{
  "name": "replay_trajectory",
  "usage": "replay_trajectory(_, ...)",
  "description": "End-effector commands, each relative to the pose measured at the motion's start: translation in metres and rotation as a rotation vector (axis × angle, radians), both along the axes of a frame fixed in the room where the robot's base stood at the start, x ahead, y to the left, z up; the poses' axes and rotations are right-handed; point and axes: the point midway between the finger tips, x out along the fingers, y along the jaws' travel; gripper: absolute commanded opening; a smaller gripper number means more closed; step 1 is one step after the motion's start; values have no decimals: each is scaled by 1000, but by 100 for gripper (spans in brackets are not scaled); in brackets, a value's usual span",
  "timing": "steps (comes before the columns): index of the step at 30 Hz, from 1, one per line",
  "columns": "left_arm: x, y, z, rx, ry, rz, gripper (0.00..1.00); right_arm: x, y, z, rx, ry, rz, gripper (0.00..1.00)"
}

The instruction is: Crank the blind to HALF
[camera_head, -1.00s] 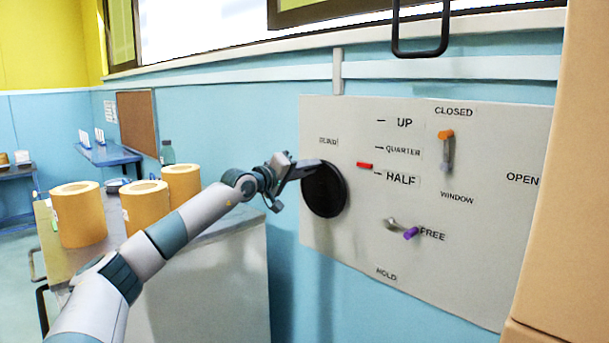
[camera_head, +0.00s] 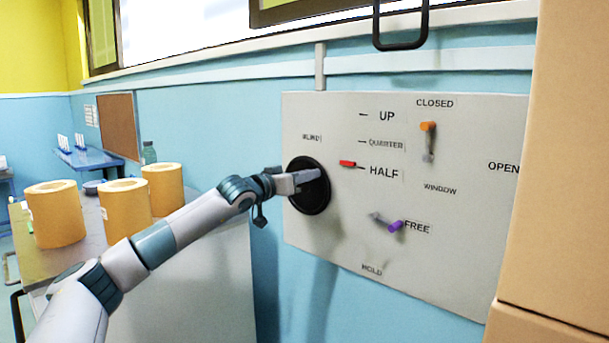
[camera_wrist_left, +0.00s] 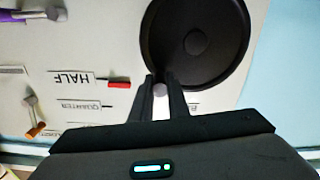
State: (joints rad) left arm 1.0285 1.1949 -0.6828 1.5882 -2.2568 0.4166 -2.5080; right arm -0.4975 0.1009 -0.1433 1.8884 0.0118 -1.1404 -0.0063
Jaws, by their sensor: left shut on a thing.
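The blind's crank is a black round wheel (camera_head: 312,201) on the grey wall panel; it also shows in the wrist view (camera_wrist_left: 222,68). My left gripper (camera_head: 308,176) is shut on the crank knob (camera_wrist_left: 160,90) near the wheel's rim, and the fingers hide most of the knob. The red marker (camera_head: 347,163) sits beside the blind scale, almost level with the HALF tick and slightly to its QUARTER side. In the wrist view the red marker (camera_wrist_left: 119,85) is close to the HALF label (camera_wrist_left: 72,78). My right gripper is not in view.
The panel also bears an orange-tipped window lever (camera_head: 428,140) at CLOSED and a purple-tipped lever (camera_head: 395,226) at FREE. A black handle (camera_head: 400,44) hangs above the panel. Large tan boxes (camera_head: 550,150) stand at right, and kraft rolls (camera_head: 55,215) on a counter at left.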

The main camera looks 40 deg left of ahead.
Motion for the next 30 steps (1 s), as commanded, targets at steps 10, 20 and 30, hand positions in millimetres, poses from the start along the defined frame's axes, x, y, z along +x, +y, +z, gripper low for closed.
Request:
replay_trajectory(10,0,-3,-5,35,3,-1,0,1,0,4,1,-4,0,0)
replay_trajectory(20,0,-2,-5,34,2,-1,33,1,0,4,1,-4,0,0)
replay_trajectory(30,-1,-2,-3,35,-1,1,33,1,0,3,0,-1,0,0)
